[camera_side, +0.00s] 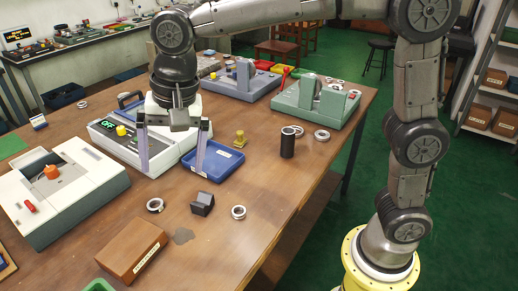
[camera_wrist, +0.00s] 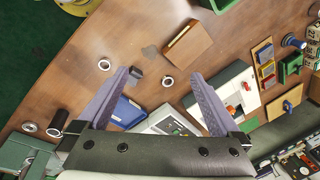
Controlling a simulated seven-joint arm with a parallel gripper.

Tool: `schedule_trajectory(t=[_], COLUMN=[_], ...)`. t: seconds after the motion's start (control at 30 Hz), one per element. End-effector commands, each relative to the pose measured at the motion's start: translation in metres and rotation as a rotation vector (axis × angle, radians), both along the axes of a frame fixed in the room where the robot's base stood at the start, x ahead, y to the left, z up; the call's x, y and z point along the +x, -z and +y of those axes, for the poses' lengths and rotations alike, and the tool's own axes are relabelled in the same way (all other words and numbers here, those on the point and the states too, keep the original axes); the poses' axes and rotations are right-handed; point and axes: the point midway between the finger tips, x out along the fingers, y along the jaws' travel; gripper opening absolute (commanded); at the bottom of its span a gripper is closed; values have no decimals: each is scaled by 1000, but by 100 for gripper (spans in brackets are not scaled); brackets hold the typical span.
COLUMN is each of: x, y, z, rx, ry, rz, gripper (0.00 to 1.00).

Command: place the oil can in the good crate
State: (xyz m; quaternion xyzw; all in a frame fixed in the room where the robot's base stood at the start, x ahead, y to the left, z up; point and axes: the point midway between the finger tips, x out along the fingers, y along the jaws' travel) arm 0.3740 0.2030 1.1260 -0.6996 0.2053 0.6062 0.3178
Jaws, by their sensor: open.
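My gripper (camera_side: 171,170) is open, its two fingers pointing down and spread wide. It hangs above the table near the grey-white machine and the blue tray. In the wrist view my gripper (camera_wrist: 160,74) has nothing between its fingers that I can see held. The blue tray (camera_side: 215,173) has a pale label too small to read; I cannot tell whether it is the good crate. It also shows in the wrist view (camera_wrist: 128,112). A dark upright cylinder (camera_side: 288,145) stands right of the tray. I cannot identify an oil can for certain.
A small black block (camera_side: 203,203) lies between two metal rings (camera_side: 155,205) (camera_side: 238,212) in front. A brown labelled box (camera_side: 133,249) stands at the front. A white machine with an orange knob (camera_side: 53,172) is at left. A yellow part (camera_side: 240,139) stands behind the tray.

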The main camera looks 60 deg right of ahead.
Motion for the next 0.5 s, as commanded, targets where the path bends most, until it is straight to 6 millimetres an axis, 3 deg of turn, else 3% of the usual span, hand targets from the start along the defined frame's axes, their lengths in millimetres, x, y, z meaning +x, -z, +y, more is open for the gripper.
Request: schedule_trajectory(t=[0.03,0.2,0.37,0.5], x=[-12,-58,-110,-156], y=[-10,-21,-16,0], z=[-26,-94,-145,-177], rx=[-4,-53,-127,-211], ry=[-39,-217,-379,-513], rz=[-31,-126,-211,-274], gripper=[100,100,100,100])
